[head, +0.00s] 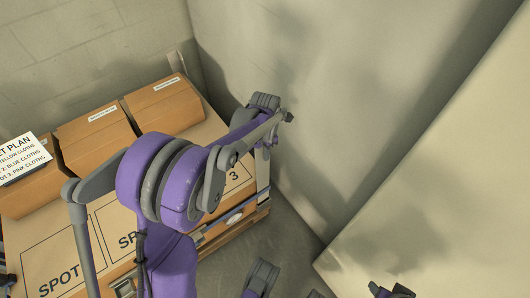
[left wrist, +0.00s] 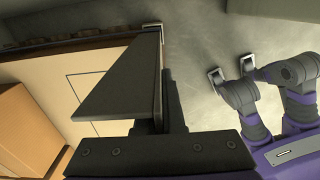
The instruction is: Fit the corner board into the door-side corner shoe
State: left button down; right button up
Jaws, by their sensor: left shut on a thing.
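My left gripper (head: 265,140) is at the near right corner of the loaded pallet, partly hidden by its own arm. It is shut on the corner board (head: 263,172), a pale upright strip of which only a part shows below the gripper. In the left wrist view the dark gripper parts (left wrist: 160,110) fill the middle and hide most of what they hold. A pale metal bracket (left wrist: 152,27), apparently the corner shoe, shows at the pallet corner just beyond them. I cannot tell whether the board's foot is in the shoe.
The pallet (head: 238,226) carries a brown cardboard layer (head: 205,130) marked with spots. Several brown cartons (head: 165,103) stand along its back, with a white plan sheet (head: 22,158) at left. Another pale strip (head: 177,63) stands at the back corner. A wall (head: 300,100) is close on the right.

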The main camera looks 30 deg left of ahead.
pick_arm(q)
jog(key=shift+f, duration=0.15)
jog(key=shift+f+b, duration=1.5)
jog(key=shift+f, duration=0.45)
jog(key=shift+f+b, duration=0.3)
jog(key=shift+f, duration=2.15)
jog(key=shift+c, duration=2.3)
grip_release()
jog(key=shift+r, duration=0.15)
